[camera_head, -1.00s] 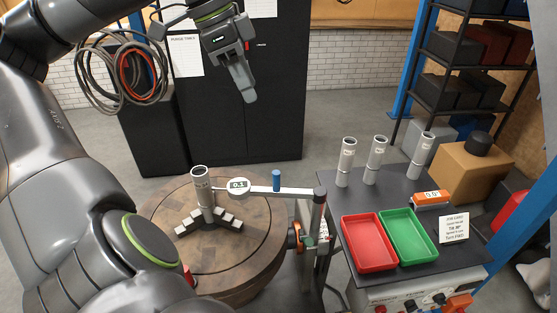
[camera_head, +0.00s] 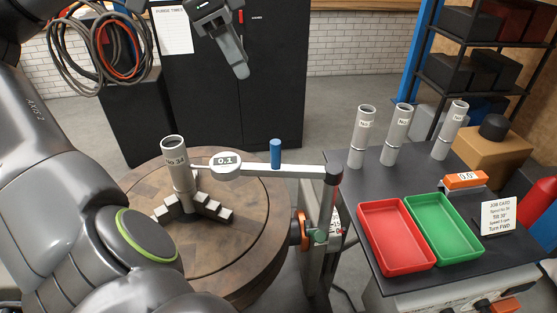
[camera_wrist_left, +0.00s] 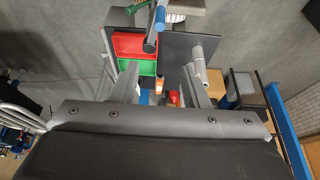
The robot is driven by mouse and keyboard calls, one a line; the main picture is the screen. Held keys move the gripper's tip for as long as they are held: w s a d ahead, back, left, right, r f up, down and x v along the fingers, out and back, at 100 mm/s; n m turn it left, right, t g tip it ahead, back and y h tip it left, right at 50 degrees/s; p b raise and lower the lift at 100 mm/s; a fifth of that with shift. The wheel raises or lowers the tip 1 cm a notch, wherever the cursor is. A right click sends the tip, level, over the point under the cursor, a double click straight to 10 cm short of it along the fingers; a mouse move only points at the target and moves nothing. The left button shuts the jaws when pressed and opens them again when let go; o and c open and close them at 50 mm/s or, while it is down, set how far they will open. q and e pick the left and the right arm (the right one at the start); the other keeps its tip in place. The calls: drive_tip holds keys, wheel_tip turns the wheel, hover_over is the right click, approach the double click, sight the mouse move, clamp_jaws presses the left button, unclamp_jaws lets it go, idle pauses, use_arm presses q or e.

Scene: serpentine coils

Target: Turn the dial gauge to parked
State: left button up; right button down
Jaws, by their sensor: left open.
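The dial gauge (camera_head: 225,163) reads 0.1 and sits at the left end of a pale swing arm (camera_head: 295,170). Its tip points at a grey tube (camera_head: 176,165) labelled No 34, held upright in a jawed chuck (camera_head: 205,207) on the round wooden table. A blue post (camera_head: 276,153) stands up from the arm, which joins a dark-topped column (camera_head: 332,172) at its right. My left gripper (camera_head: 240,70) hangs above and behind the gauge, clear of it. Its two fingers show apart in the left wrist view (camera_wrist_left: 158,85), with nothing gripped. My right gripper is not in view.
A dark bench at right carries a red tray (camera_head: 395,262), a green tray (camera_head: 445,232), several grey tubes (camera_head: 397,135), an orange 0.0° readout (camera_head: 465,180) and a job card (camera_head: 500,217). A black cabinet (camera_head: 280,90) stands behind. Open floor lies between.

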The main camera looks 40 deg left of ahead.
use_arm(q)
wheel_tip(320, 180, down, 4)
drive_tip(key=b, duration=0.3)
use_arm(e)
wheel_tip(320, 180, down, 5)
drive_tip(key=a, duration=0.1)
use_arm(q)
drive_tip(key=p, duration=0.3)
approach(279, 167)
drive_tip(key=shift+w+d+f, duration=0.2)
drive_tip(key=shift+w+f, duration=0.65)
drive_tip(key=shift+w, duration=0.05)
drive_tip(key=shift+p+x, duration=0.35)
drive_tip(key=shift+x, duration=2.7)
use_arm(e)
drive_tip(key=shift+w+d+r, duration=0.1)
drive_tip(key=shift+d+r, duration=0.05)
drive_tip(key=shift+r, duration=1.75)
use_arm(q)
clamp_jaws()
